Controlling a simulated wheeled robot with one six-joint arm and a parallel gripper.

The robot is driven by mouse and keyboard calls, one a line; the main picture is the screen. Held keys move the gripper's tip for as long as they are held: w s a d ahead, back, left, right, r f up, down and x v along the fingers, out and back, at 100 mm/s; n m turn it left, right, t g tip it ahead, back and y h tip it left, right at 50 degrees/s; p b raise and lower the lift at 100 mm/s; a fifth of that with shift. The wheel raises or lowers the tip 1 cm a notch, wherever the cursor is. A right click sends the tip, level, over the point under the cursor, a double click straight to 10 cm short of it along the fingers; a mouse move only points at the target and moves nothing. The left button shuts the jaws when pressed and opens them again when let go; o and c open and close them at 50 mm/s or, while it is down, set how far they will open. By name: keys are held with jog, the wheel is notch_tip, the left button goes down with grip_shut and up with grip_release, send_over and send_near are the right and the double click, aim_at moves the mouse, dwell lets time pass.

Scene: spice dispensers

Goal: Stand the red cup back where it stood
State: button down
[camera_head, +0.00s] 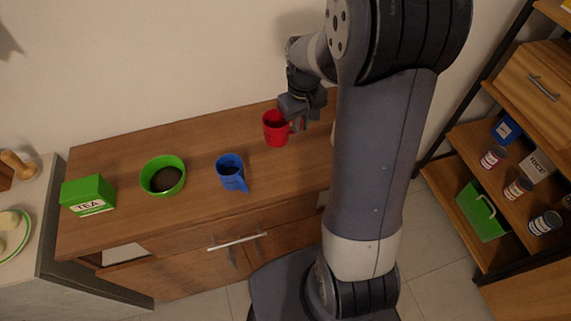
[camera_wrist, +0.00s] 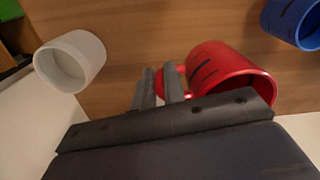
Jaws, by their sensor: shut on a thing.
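The red cup (camera_head: 275,129) is upright at the back of the wooden counter, right of the blue cup. My gripper (camera_head: 297,124) is at its right side, by the handle. In the wrist view the red cup (camera_wrist: 232,72) is right of the fingers, with its handle at the fingertips of my gripper (camera_wrist: 159,80). The gripper is shut on that handle. I cannot tell whether the cup's base touches the counter.
A blue cup (camera_head: 230,171), a green bowl (camera_head: 163,177) with dark contents and a green tea box (camera_head: 88,195) stand left on the counter (camera_head: 125,150). A white cup (camera_wrist: 70,61) stands on the gripper's other side. A shelf (camera_head: 483,150) is at the right.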

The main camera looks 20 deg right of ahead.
jog(key=shift+n, duration=0.5)
jog(key=f, duration=0.2)
jog(key=s+d+f, duration=0.1)
jog(key=f, duration=0.2)
jog(key=s+f, duration=0.1)
jog(key=f, duration=0.1)
jog(key=shift+s+d+f+b, duration=0.1)
jog(key=shift+d+f+b, duration=0.05)
jog(key=shift+d+b, duration=0.2)
jog(key=shift+f, duration=0.15)
jog(key=c, duration=1.5)
grip_release()
notch_tip(320, 180, up, 12)
jog(key=shift+r, duration=0.2)
